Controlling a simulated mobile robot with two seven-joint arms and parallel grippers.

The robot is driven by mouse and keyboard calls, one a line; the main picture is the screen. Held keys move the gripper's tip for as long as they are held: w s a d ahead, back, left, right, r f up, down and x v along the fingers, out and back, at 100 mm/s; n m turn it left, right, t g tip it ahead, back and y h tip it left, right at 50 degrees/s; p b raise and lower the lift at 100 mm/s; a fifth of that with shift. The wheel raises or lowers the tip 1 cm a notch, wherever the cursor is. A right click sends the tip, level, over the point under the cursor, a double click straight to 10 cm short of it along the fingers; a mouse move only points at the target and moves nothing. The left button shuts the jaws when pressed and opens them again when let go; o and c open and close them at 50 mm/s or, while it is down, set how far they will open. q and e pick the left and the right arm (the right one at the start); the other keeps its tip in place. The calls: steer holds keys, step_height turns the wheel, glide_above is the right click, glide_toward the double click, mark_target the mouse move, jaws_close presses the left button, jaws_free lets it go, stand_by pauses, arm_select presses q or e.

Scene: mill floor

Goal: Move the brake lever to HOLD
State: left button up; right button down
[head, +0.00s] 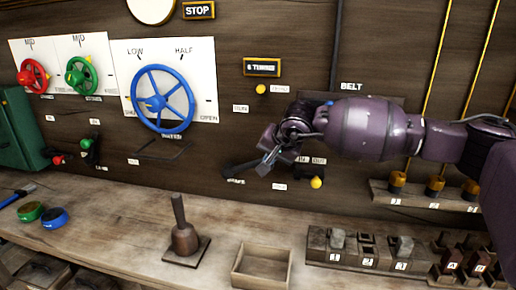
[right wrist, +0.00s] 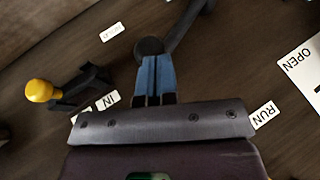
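The brake lever appears to be the dark lever (head: 243,167) on the wooden wall in the middle of the head view, with its arm slanting down to the left. In the right wrist view, its dark arm (right wrist: 186,26) runs to the top right from a round black part at my fingertips. My right gripper (head: 268,163) is at the lever's right end; its blue fingers (right wrist: 154,61) are side by side and look shut. I cannot tell whether they touch the round part. My left gripper is not in view.
A yellow-knobbed lever (head: 317,182) is just right of my right gripper, also in the wrist view (right wrist: 40,90). A blue handwheel (head: 162,98) is to the left. Below, the bench holds a bell-shaped object (head: 185,240), an open wooden box (head: 262,267) and a rack (head: 350,262).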

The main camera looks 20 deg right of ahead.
arm_select(q)
steer(key=b, duration=0.1)
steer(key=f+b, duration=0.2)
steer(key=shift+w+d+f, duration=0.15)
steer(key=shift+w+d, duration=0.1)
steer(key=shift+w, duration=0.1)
arm_select(e)
step_height(320, 180, down, 7)
steer(key=s+d+t+y, duration=0.1)
steer(key=d+t+y, duration=0.1)
steer(key=shift+s+d+m, duration=0.15)
steer(key=shift+s+m, duration=0.05)
steer(key=shift+m, duration=0.2)
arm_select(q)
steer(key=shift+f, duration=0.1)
arm_select(e)
steer(key=shift+r, duration=0.1)
arm_select(q)
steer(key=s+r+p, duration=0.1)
steer(key=p, duration=0.1)
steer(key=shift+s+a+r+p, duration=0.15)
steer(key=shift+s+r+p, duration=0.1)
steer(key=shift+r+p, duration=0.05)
arm_select(e)
steer(key=r+v, duration=0.1)
steer(key=v, duration=1.2)
steer(key=shift+w, duration=0.3)
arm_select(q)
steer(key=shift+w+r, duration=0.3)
